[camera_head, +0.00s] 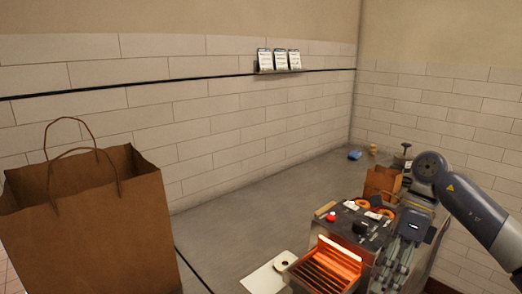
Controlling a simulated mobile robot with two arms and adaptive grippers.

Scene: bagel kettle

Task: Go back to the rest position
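My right arm comes in from the right edge, bends at a round grey joint and hangs down. My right gripper (392,268) is at its end, pointing down in front of the right side of a dark counter block (349,232). The gripper is small and seen against grey surfaces, so I cannot tell whether its fingers are open or shut, or whether they hold anything. My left gripper and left arm are not in view.
A large brown paper bag (90,225) stands at the left. An orange slatted rack (325,268) and a white board (268,277) are near the front. A small paper bag (382,181) and orange rings (362,203) are close to my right arm. The middle counter is clear.

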